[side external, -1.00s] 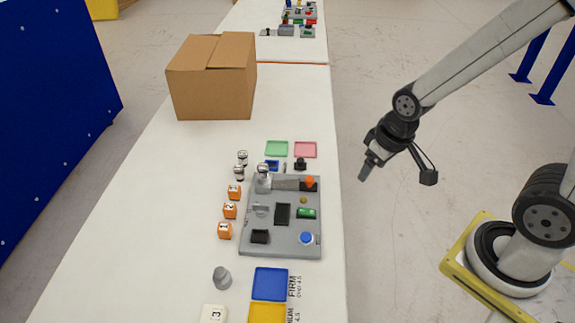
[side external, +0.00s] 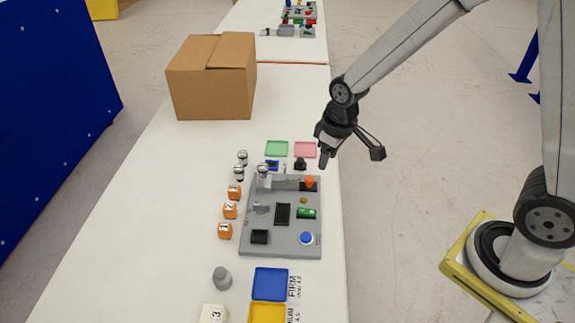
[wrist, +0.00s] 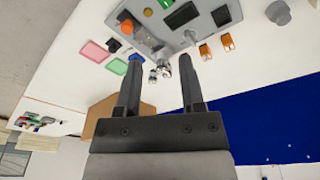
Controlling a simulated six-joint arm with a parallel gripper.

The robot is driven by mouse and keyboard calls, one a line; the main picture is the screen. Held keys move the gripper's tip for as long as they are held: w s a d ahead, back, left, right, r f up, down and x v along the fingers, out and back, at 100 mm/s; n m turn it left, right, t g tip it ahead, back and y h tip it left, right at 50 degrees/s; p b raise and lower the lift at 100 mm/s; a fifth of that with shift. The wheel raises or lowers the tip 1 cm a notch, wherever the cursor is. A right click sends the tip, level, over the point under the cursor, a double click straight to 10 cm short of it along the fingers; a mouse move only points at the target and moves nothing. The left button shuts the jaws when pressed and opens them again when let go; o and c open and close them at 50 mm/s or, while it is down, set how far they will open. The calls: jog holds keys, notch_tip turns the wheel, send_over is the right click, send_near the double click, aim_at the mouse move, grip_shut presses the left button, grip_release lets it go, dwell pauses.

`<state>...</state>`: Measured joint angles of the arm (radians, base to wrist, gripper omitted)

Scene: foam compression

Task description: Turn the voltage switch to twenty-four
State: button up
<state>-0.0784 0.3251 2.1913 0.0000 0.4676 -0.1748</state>
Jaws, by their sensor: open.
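A grey control panel (side external: 259,236) lies on the white table. I cannot tell which part is the voltage switch, and no twenty-four marking is readable. My gripper (side external: 323,163) is above the table's right edge, near the panel's far right corner, touching nothing. In the wrist view my gripper (wrist: 158,62) has its fingers wide apart and empty; the panel (wrist: 148,38) shows beyond them.
Orange blocks (side external: 230,211) and shiny-topped posts (side external: 242,157) stand left of the panel. A cardboard box (side external: 210,85) stands farther back. The table's left strip is clear.

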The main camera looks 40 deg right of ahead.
jog(key=w+a+f+n+g, duration=0.1)
jog(key=w+a+f+n, duration=0.2)
jog(key=w+a+f, duration=0.35)
jog(key=n, duration=0.3)
send_over(260, 205)
jog(key=shift+g, duration=0.4)
notch_tip(260, 205, down, 6)
jog(key=shift+f, duration=0.15)
jog(key=shift+f, duration=0.1)
jog(key=shift+f, duration=3.8)
grip_shut()
